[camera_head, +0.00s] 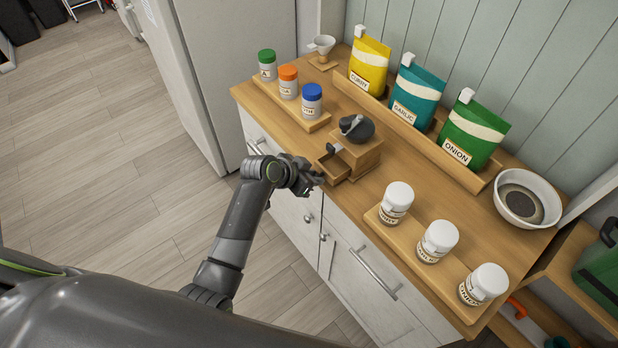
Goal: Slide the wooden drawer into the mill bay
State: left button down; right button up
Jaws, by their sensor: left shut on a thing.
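The wooden mill (369,158) stands on the counter, a wooden box with a dark rounded top and a grey handle. The small wooden drawer (333,169) sits at the mill's front left side and sticks out of the bay. How deep it sits in the bay is hard to tell. My left gripper (316,178) is shut at the drawer's outer front end, at the counter's front edge. Its fingertips and the part of the drawer between them are mostly hidden. My right gripper is not in view.
Three jars with coloured lids stand on a wooden tray (320,122) behind-left. Three white-lidded jars stand on another tray (377,217) at right. Labelled pouches line a rack (425,148) at the back. A white bowl (527,197) sits far right.

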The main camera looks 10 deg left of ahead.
pick_arm(q)
jog(key=shift+w+d+b, duration=0.4)
jog(key=shift+w+d, duration=0.5)
jog(key=shift+w, duration=0.2)
jog(key=shift+w+d+b, duration=0.35)
jog(key=shift+w+d, duration=0.5)
jog(key=shift+w, duration=0.25)
jog(key=c, duration=1.2)
grip_release()
jog(key=b+v, duration=0.1)
jog(key=v, duration=1.6)
jog(key=shift+s+r+b, duration=0.1)
jog(key=shift+s+b, duration=0.1)
jog(key=shift+b, duration=0.2)
